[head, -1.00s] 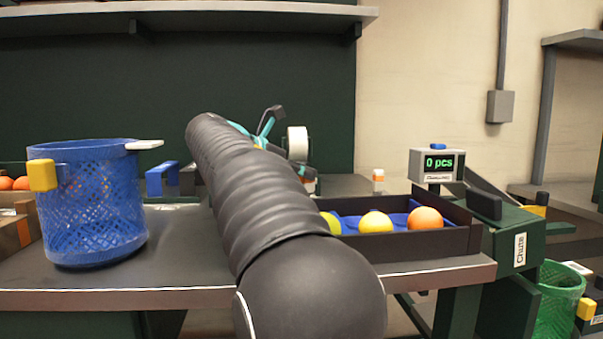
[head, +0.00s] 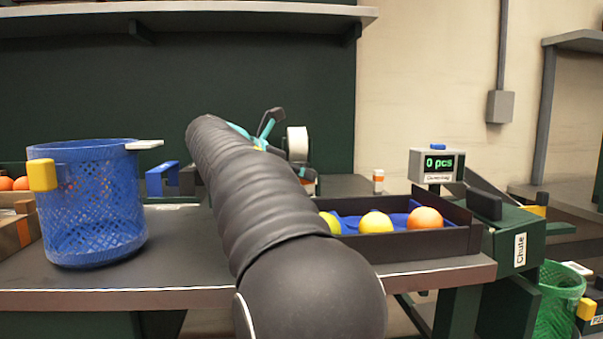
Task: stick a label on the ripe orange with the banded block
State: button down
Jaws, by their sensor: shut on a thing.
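The tray (head: 415,244) is dark-walled with a blue lining. It holds an orange fruit (head: 425,219), a yellow one (head: 376,222) and a yellow-green one (head: 330,221) partly behind my arm. The orange one looks ripest. A small orange-and-white block (head: 378,181) stands behind the tray; it may be the banded block. Another orange-and-white piece (head: 309,187) shows beside my arm, partly hidden. A white roll (head: 297,143) stands near teal and black parts (head: 267,127) behind my arm.
A blue mesh basket (head: 92,215) with a yellow tab stands on the table's left. A counter display (head: 437,165) reads "0 pcs" above the chute (head: 518,240) at right. A green basket (head: 558,305) is lower right. Bare table (head: 185,245) lies between the blue basket and my arm.

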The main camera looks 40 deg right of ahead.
jog(key=shift+f, duration=0.6)
dwell(2.4)
jog(key=shift+p, duration=0.35)
notch_tip(320, 180, up, 6)
jog(key=p, duration=0.5)
jog(key=shift+f, duration=0.25)
jog(key=shift+r, duration=0.95)
